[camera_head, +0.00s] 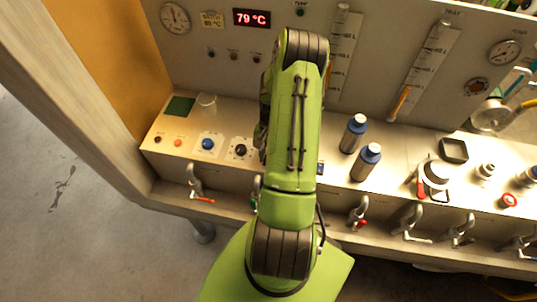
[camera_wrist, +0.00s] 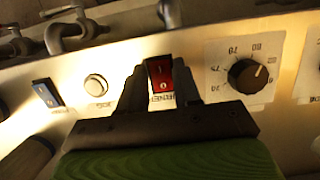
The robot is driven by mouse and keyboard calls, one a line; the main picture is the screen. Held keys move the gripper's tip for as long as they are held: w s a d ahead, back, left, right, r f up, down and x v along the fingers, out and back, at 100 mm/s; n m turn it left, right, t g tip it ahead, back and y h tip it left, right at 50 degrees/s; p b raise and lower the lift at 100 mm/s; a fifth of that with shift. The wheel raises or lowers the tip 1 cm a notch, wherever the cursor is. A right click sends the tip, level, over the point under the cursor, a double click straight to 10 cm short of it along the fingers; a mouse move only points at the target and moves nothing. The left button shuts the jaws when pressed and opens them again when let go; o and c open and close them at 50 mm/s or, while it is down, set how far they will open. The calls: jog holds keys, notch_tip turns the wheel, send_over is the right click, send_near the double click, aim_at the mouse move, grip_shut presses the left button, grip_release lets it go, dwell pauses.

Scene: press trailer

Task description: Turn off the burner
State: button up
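In the wrist view a red rocker switch (camera_wrist: 161,74) with a light mark sits on the pale panel. A small upside-down label shows below it, too small and partly covered to read surely. My gripper (camera_wrist: 160,78) has its two dark fingers apart, one on each side of the switch in the picture. I cannot tell whether the fingertips touch the switch or the panel. In the head view my green arm covers the switch and the gripper.
A black dial (camera_wrist: 247,76) with a numbered scale is right of the switch. A round white button (camera_wrist: 96,85) and a blue rocker switch (camera_wrist: 46,93) are to its left. Metal taps (camera_wrist: 75,30) stand out along the panel's edge. A red display (camera_head: 252,18) reads 79 °C. Two bottles (camera_head: 366,162) stand right of my arm.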

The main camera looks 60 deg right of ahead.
jog(key=shift+o, duration=1.4)
jog(key=v, duration=1.5)
jog(key=shift+r+b, duration=0.35)
jog(key=shift+r, duration=0.05)
